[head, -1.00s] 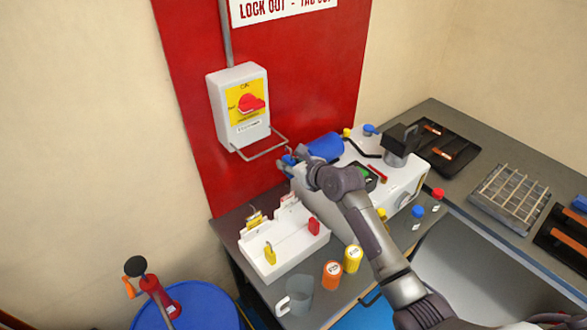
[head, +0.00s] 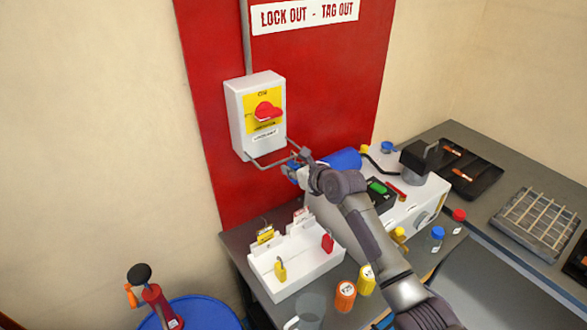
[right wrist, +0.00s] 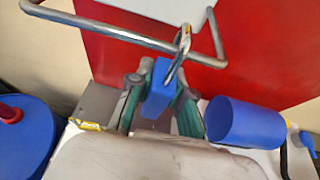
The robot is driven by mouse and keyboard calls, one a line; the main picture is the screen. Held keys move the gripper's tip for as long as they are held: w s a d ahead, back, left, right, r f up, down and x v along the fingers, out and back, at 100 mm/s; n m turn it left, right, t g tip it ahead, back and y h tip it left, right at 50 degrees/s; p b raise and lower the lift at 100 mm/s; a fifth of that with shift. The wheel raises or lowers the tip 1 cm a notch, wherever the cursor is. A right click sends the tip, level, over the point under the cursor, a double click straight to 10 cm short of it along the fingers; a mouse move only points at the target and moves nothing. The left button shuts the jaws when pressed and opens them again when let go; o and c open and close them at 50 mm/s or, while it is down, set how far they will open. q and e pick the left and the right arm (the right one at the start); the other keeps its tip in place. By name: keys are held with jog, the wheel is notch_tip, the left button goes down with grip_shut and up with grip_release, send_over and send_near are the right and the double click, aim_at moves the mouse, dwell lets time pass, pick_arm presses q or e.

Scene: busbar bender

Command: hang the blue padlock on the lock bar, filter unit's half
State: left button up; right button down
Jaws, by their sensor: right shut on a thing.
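The blue padlock (right wrist: 160,90) is held upright between the fingers of my right gripper (right wrist: 160,108), which is shut on it. In the head view the gripper (head: 299,168) hides most of the padlock. The lock bar (head: 262,166) is a bent metal rod below the grey switch box (head: 257,112). In the right wrist view, the padlock's shackle (right wrist: 182,48) overlaps the right part of the lock bar (right wrist: 112,32). I cannot tell whether the shackle is around the bar or only in front of it. My left gripper is not in view.
A white machine with a blue cylinder (head: 341,160) stands beside the gripper. A white tray (head: 300,275) with yellow and red padlocks is below. Orange and yellow canisters and a grey cup (head: 311,308) stand near the table's front edge. A red panel (head: 215,120) is behind.

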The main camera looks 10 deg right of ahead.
dwell(0.3)
jog(key=c, duration=1)
grip_release()
jog(key=shift+f, duration=0.1)
